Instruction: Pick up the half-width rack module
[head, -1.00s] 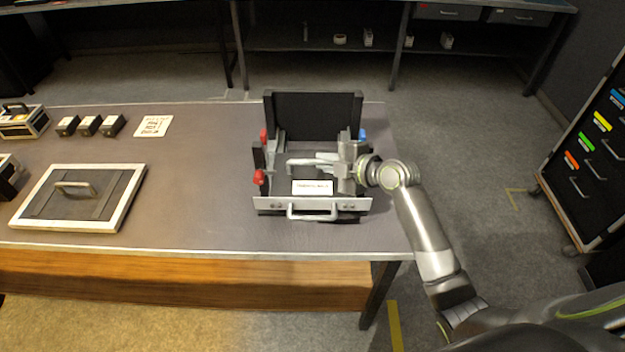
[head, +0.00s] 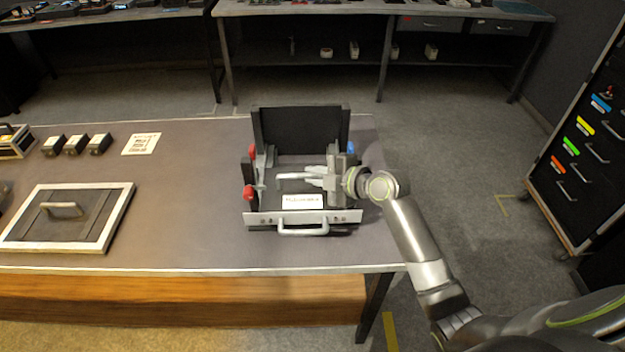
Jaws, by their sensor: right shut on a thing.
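The half-width rack module (head: 301,217) sits in a black frame (head: 300,128) near the table's right end. It has a silver front panel with a front handle, a white label on top and a grey top bar handle (head: 290,177). My right gripper (head: 314,177) reaches in from the right over the module, its fingers shut on the top handle. The module looks level, and I cannot tell whether it is clear of the surface below. My left gripper is not in view.
Red knobs (head: 249,192) stand on the frame's left side and a blue one (head: 351,147) on its right. A framed lid with a handle (head: 68,217), several small black boxes (head: 75,144) and a printed card (head: 141,144) lie left. A drawer cabinet (head: 590,150) stands right.

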